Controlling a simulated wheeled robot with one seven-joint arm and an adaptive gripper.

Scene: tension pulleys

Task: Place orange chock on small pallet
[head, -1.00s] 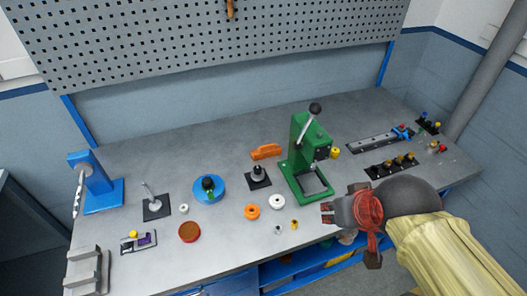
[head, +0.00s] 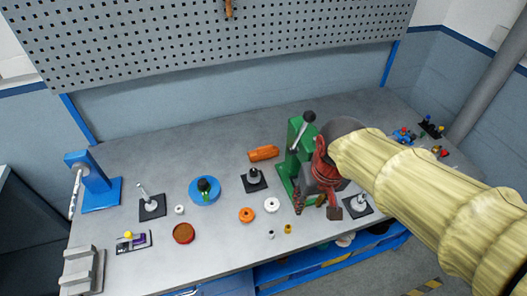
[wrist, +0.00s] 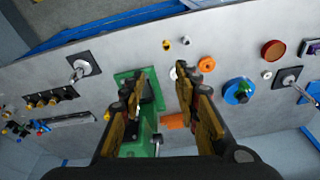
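The orange chock (head: 264,153) lies on the grey workbench behind the green press, to its left. In the wrist view it shows partly (wrist: 174,121), low between my gripper's fingers and beyond them. My gripper (head: 317,208) is over the front of the green press, right of the chock and apart from it. In the wrist view my gripper (wrist: 160,75) is open and empty. A grey slatted block (head: 82,271) at the bench's front left corner may be the small pallet; I cannot tell for certain.
The green press (head: 297,135) stands close to my gripper. A black round part on a plate (head: 254,178), a blue disc (head: 205,192), an orange ring (head: 247,215) and a white ring (head: 272,205) lie to the left. A blue stand (head: 97,190) is far left. The back-left bench is clear.

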